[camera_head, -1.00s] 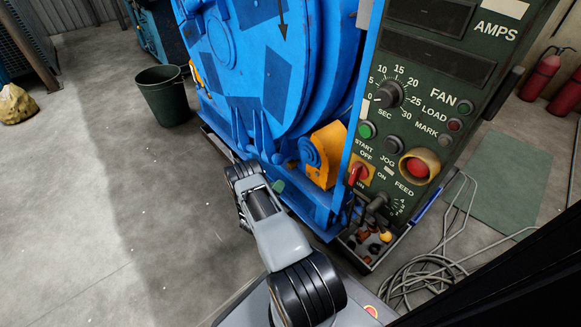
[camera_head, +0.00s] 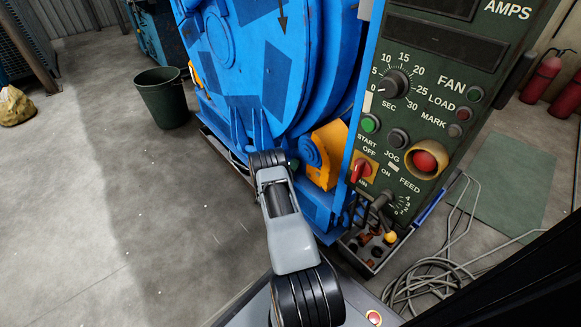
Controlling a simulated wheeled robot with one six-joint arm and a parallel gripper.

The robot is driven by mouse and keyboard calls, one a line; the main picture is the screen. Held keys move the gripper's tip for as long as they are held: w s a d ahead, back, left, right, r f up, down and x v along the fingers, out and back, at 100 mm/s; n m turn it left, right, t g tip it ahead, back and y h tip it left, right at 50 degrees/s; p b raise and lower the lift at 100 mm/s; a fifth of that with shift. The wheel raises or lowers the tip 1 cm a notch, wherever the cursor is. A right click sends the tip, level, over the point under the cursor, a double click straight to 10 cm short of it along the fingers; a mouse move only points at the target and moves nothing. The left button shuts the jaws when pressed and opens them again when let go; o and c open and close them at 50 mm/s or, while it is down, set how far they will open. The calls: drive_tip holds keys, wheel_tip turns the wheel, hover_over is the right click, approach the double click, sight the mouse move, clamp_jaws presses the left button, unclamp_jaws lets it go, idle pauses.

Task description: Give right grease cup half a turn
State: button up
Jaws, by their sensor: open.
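I cannot make out a grease cup for certain. A yellow housing (camera_head: 327,150) with a blue round part (camera_head: 312,151) sits low on the blue drum machine (camera_head: 262,70), left of the control panel. My arm reaches up from the bottom middle. Its far black joint lies in front of the machine's lower edge, left of the yellow housing. My gripper is not visible; it seems hidden beyond that joint. A small dark green piece (camera_head: 293,164) shows just right of the joint; I cannot tell what it is.
The green control panel (camera_head: 440,130) with knobs and a red button stands right of the machine. A tray of small parts (camera_head: 372,252) lies below it. Grey cables (camera_head: 425,275) coil on the floor.

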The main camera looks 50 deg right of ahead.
drive_tip(key=shift+c, duration=0.5)
drive_tip(key=c, duration=0.8)
drive_tip(key=m+g, duration=0.1)
drive_tip(key=m, duration=0.2)
drive_tip(key=m+g+h, duration=0.1)
drive_tip(key=m, duration=0.2)
drive_tip(key=shift+h, duration=0.3)
drive_tip(key=o, duration=0.9)
drive_tip(key=p+v, duration=0.3)
drive_tip(key=v, duration=1.1)
drive_tip(key=shift+w, duration=0.15)
drive_tip(key=shift+r, duration=0.1)
